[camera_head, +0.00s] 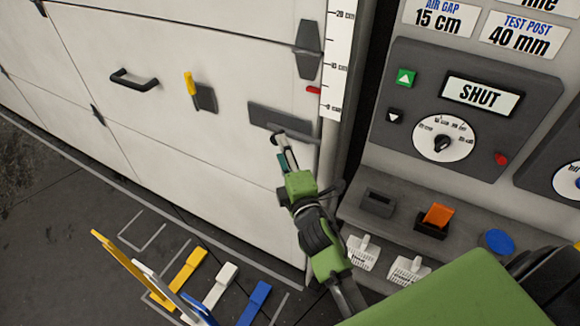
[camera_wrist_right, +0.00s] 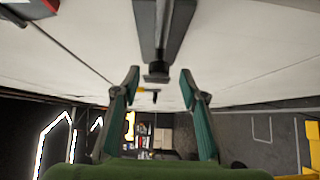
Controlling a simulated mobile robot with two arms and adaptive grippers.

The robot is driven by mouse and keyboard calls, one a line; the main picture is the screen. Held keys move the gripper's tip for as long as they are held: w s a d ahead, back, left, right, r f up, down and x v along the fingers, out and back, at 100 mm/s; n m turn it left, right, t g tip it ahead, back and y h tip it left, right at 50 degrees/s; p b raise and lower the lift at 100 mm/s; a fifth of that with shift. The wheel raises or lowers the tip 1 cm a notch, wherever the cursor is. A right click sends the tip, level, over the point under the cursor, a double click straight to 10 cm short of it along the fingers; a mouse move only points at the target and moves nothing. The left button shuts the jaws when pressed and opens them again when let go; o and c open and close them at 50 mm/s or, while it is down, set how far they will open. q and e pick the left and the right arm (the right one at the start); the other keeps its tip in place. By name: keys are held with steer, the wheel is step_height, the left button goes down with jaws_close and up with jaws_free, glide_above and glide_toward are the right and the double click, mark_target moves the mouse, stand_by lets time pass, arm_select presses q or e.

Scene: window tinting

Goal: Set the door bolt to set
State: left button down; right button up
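The door bolt (camera_head: 264,116) appears to be a dark grey plate on the white door's right part, with a grey rod (camera_head: 302,138) reaching right below it. In the right wrist view, a dark bar with a small knob (camera_wrist_right: 157,73) comes down between the fingertips. My right gripper (camera_head: 277,149), with teal-lined fingers, is at the plate's lower edge. Its fingers are apart in the right wrist view (camera_wrist_right: 160,84), with visible gaps on both sides of the knob. Exact contact cannot be told. My left gripper is not in view.
A yellow lever (camera_head: 190,84) and a black handle (camera_head: 133,80) sit farther left on the door. A control panel (camera_head: 478,140) reading SHUT is at right, above a ledge with an orange switch (camera_head: 438,214). Coloured stands (camera_head: 185,270) are on the floor below.

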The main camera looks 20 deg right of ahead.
steer(key=s, duration=0.7)
steer(key=shift+a, duration=0.4)
steer(key=s+a+f+m+g+y, duration=0.1)
steer(key=s+a+f+m+g, duration=0.2)
steer(key=f, duration=0.9)
steer(key=s+a+f+m+g+y, duration=0.15)
steer(key=s+f, duration=0.35)
steer(key=f, duration=0.7)
steer(key=s+a+f+m+g, duration=0.15)
steer(key=s+f+g, duration=0.25)
steer(key=f, duration=0.9)
steer(key=s+d+f+m+g, duration=0.2)
steer(key=s+f, duration=0.4)
steer(key=s, duration=0.4)
steer(key=s+d+f+m+g, duration=0.3)
steer(key=s+f, duration=0.4)
steer(key=s, duration=0.4)
steer(key=s+d+f+m+g, duration=0.2)
steer(key=s+f, duration=0.4)
steer(key=s, duration=0.5)
steer(key=shift+d+f+m+g, duration=0.2)
steer(key=shift+f+m+g, duration=0.05)
steer(key=shift+m+g, duration=0.4)
steer(key=shift+s, duration=0.1)
